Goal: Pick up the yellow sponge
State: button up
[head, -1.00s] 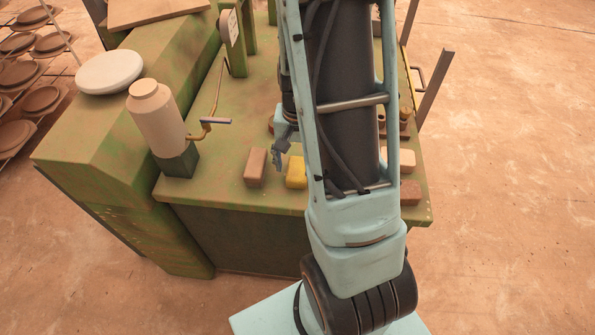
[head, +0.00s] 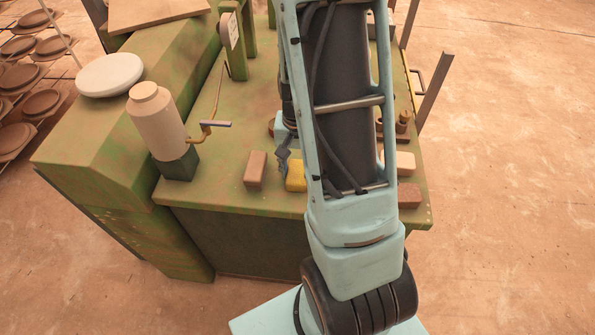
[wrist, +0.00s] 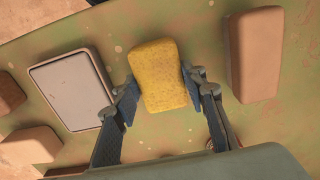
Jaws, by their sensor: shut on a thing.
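The yellow sponge (wrist: 159,77) sits between my fingertips in the wrist view, with a finger pad against each long side. In the head view the yellow sponge (head: 296,176) is near the front edge of the green bench top, partly hidden behind my arm. My gripper (wrist: 158,92) is shut on the sponge. In the head view only part of my gripper (head: 284,160) shows, beside the sponge. I cannot tell whether the sponge is clear of the bench.
A brown block (head: 255,170) stands left of the sponge. A pale block (head: 404,163) and another brown block (head: 409,195) lie right of my arm. The wrist view shows a grey-topped block (wrist: 73,89) close by. A jar (head: 157,122) and a crank handle (head: 215,124) stand to the left.

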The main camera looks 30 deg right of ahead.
aim_at(297, 170)
jog(key=shift+r, duration=0.4)
notch_tip(297, 170, up, 2)
jog(key=shift+w+r, duration=0.1)
jog(key=shift+r, duration=0.05)
jog(key=s+d+r, duration=0.3)
jog(key=d+r, duration=0.7)
jog(key=d, duration=0.3)
jog(key=shift+d+b, duration=0.3)
jog(key=shift+d, duration=0.1)
jog(key=shift+o, duration=1.4)
jog(key=c, duration=0.3)
